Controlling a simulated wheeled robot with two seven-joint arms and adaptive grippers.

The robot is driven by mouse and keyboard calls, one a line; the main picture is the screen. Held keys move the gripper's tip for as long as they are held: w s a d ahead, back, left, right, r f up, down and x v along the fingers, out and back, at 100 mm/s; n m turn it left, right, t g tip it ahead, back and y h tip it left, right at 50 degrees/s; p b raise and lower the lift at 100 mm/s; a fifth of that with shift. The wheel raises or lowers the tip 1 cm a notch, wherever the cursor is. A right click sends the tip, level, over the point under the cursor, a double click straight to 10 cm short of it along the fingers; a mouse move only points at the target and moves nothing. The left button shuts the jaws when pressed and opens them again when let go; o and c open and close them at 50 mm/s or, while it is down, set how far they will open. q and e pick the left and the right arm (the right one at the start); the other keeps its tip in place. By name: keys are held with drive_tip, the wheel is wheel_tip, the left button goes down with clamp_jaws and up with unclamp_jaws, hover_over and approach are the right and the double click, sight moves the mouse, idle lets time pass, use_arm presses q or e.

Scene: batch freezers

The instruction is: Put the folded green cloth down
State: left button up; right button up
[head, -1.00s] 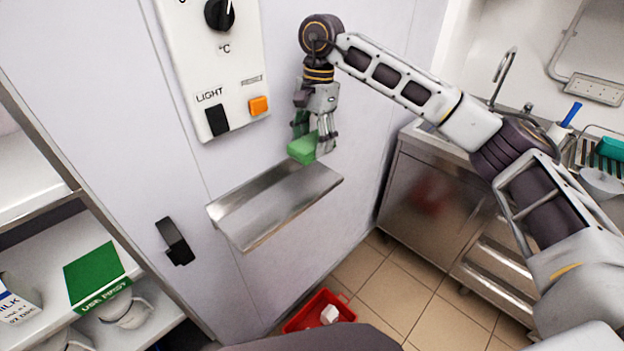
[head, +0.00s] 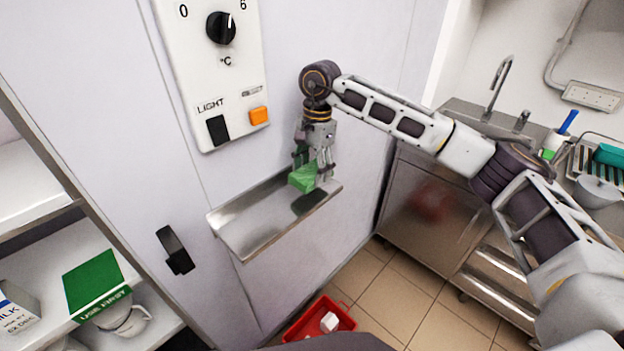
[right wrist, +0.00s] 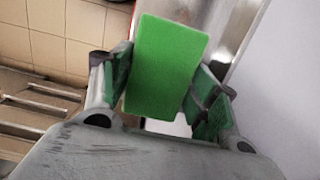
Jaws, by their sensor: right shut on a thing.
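The folded green cloth (head: 303,177) is a small bright green block in my right gripper (head: 314,172). The gripper points down and holds it just above or at the metal wall shelf (head: 243,222); I cannot tell whether it touches. A dark shadow lies on the shelf beside it. In the right wrist view the cloth (right wrist: 166,65) sits between the two fingers of the right gripper (right wrist: 163,92), with the shelf (right wrist: 222,22) behind it. My left gripper is in neither view.
A white control panel with a dial (head: 221,28) and an orange button (head: 259,115) is on the wall above the shelf. A black handle (head: 175,250) is at lower left. A red bin (head: 320,322) stands on the floor. A steel sink unit (head: 425,205) is at right.

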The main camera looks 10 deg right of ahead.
sight(313, 170)
drive_tip(key=shift+f, duration=1.8)
drive_tip(key=shift+f, duration=0.15)
drive_tip(key=o, duration=1.1)
drive_tip(key=shift+r, duration=0.25)
drive_tip(key=r, duration=0.8)
drive_tip(key=d+r, duration=0.1)
drive_tip(key=r, duration=0.2)
drive_tip(key=shift+w+d+r+b, duration=0.1)
drive_tip(key=shift+w+r+b, duration=0.2)
drive_tip(key=shift+w+r, duration=0.1)
drive_tip(key=shift+s+f, duration=0.1)
